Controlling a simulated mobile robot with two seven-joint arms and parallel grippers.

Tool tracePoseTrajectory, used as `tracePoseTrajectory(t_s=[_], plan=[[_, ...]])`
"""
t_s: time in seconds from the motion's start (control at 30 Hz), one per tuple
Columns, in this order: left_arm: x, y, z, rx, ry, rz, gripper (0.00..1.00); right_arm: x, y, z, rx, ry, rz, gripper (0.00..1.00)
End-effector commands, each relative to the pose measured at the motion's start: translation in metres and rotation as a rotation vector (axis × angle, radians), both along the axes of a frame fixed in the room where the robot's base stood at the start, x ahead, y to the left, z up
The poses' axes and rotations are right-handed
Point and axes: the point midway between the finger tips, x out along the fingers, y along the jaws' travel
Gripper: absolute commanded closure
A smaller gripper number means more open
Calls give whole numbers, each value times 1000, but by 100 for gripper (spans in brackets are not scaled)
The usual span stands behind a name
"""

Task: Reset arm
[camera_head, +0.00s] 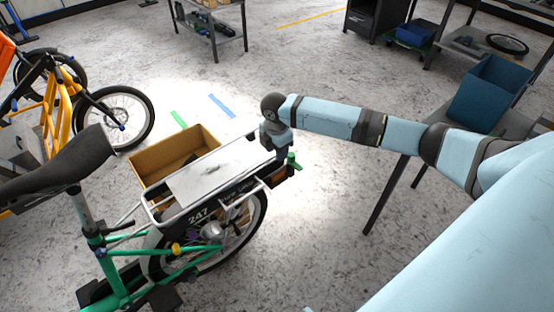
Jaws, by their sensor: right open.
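My right arm (330,116) reaches in from the right, nearly straight, across the picture. Its wrist bends down at the end, and my right gripper (279,152) points downward by the rear end of the green cargo bike (112,270). The gripper is open; its fingertips are small and partly hidden by the bike's rear rack (212,172). I cannot tell whether it touches the rack. A small green piece (292,159) shows right beside the fingers. My left gripper is not in view.
A brown open box (178,150) sits beside the rack. A dark table (509,122) with a blue bin (490,92) stands at the right, near my arm. An orange bike (50,95) stands at the left. Floor between bike and table is clear.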

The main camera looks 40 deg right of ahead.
Motion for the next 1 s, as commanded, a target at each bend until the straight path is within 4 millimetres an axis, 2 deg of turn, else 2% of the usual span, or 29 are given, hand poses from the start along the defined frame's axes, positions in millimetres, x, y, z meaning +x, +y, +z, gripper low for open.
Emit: tracePoseTrajectory(t_s=[0.1, 0.23, 0.4, 0.5, 0.57, 0.67, 0.8, 0.9, 1.0], plan=[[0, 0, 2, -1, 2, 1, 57, 0, 0, 15, 0, 0, 0, 57], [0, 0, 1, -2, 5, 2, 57, 0, 1, 22, 0, -1, 0, 57], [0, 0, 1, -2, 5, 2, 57, 0, 1, 23, 1, 0, 0, 57], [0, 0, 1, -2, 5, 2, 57, -5, 12, 13, 17, -12, -9, 57], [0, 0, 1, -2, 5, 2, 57, -12, 28, 1, 43, -31, -23, 57], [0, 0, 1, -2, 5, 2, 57, -31, 67, -26, 118, -87, -75, 57], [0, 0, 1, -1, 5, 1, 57, -69, 130, -59, 277, -186, -213, 57], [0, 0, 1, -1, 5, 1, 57, -97, 166, -71, 399, -250, -339, 57], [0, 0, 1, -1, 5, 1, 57, -124, 193, -76, 519, -306, -481, 57]])
